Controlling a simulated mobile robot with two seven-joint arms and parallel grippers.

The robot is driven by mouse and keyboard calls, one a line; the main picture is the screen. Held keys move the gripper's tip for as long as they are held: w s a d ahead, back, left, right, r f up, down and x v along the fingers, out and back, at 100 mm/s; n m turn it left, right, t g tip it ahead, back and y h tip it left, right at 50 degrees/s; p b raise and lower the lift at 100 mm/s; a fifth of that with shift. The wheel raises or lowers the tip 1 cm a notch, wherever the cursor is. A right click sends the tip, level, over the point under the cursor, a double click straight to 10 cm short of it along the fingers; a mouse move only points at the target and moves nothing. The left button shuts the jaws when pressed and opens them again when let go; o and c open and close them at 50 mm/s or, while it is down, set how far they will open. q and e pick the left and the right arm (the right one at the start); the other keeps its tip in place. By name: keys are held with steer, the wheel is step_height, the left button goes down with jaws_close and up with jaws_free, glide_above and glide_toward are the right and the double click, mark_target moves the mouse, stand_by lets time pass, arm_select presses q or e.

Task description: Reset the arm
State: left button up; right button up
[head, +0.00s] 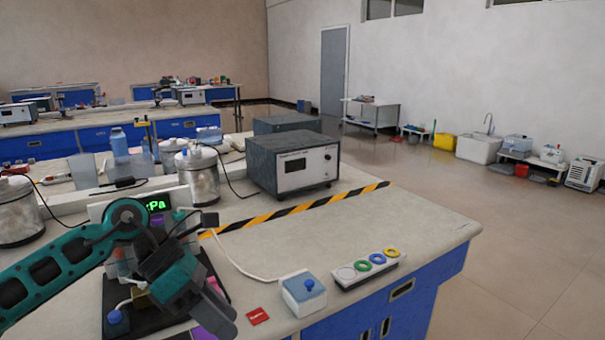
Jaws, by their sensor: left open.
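My left arm comes in from the left side of the head view, teal and black. The arm and gripper hide part of the stand. My right gripper is not in view.
A dark box instrument (293,165) stands behind a yellow-black stripe (300,207). The bench's right end is clear.

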arm_select(q)
steer(key=s+d+r+n+t+h+p, duration=0.25)
steer(key=d+r+n+t+h, duration=0.2)
steer(key=d+n+h, duration=0.7)
steer(key=a+f+n+t+y, duration=0.6)
steer(key=f+n+t, duration=0.1)
steer(key=n, duration=0.7)
steer(key=a+f+n+t+y, duration=0.6)
steer(key=f+n+t+y, duration=0.1)
steer(key=n, duration=0.6)
steer(key=s+a+f+n+g+y, duration=0.2)
steer(key=s+f+n+g, duration=0.1)
steer(key=s+f+n, duration=0.1)
steer(key=s+a+f+n+g+y+p, duration=0.1)
steer(key=s+a+f+n+g+y, duration=0.1)
steer(key=s+f, duration=0.5)
steer(key=shift+s+a+f+n+g+y, duration=0.45)
steer(key=shift+f+n, duration=0.35)
steer(key=shift+n, duration=0.45)
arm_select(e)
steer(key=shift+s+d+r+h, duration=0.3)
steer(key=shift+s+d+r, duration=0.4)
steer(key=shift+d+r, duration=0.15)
arm_select(q)
steer(key=shift+w, duration=0.15)
steer(key=shift+c, duration=0.2)
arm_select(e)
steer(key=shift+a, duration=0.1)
